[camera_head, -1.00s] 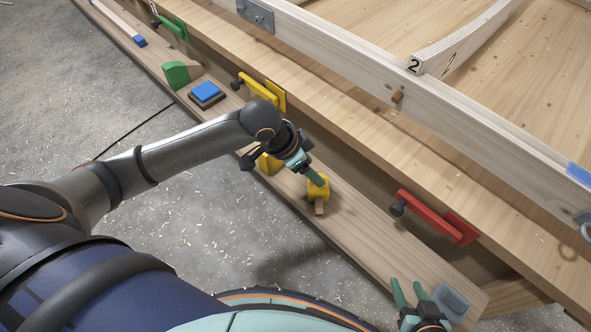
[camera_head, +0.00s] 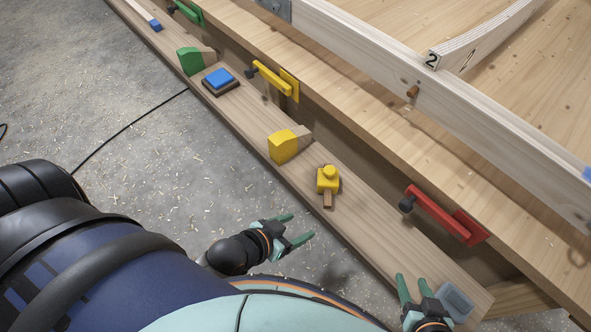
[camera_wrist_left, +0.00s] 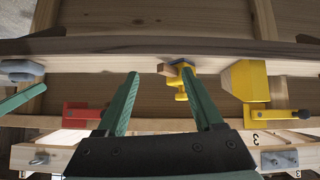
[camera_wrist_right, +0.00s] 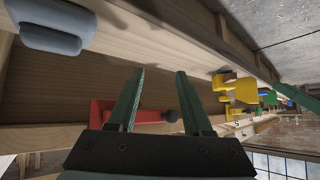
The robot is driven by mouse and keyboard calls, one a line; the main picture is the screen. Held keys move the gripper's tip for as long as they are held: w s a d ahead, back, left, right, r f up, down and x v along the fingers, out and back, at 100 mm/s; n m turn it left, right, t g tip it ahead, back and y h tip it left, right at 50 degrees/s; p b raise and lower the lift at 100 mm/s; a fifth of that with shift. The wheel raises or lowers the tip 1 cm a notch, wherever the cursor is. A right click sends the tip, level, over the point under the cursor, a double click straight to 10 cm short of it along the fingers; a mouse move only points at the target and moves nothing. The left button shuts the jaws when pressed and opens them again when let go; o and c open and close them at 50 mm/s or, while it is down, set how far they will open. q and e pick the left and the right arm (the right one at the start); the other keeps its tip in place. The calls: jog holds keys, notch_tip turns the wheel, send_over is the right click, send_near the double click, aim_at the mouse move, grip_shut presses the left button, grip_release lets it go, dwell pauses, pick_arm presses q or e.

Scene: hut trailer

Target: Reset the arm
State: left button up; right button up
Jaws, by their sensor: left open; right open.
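My left gripper (camera_head: 303,228) is open and empty in the head view, over the floor just short of the plank shelf's near edge. Its two green fingers also show spread in the left wrist view (camera_wrist_left: 165,95), with nothing between them. My right gripper (camera_head: 412,283) is open and empty at the lower right of the head view, beside a grey-blue block (camera_head: 454,299). Its fingers are apart in the right wrist view (camera_wrist_right: 160,90). My left arm is drawn back close to my body.
The plank shelf (camera_head: 372,236) carries a yellow toy-like piece (camera_head: 328,180), a yellow block (camera_head: 284,147), a blue-topped block (camera_head: 218,76) and a green block (camera_head: 190,61). Red (camera_head: 440,212) and yellow (camera_head: 270,78) clamps stick out from the bench side.

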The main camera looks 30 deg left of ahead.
pick_arm(q)
notch_tip(320, 180, up, 13)
jog(key=s+a+p, duration=0.1)
jog(key=a+p, duration=0.1)
jog(key=p, duration=1.5)
jog(key=shift+a+y, duration=0.4)
pick_arm(e)
notch_tip(320, 180, up, 13)
jog(key=s+d, duration=0.1)
jog(key=d, duration=0.1)
jog(key=shift+s+d+f+m+h, duration=0.15)
jog(key=shift+s+d+m+h, duration=0.15)
jog(key=shift+d+m+h, duration=0.1)
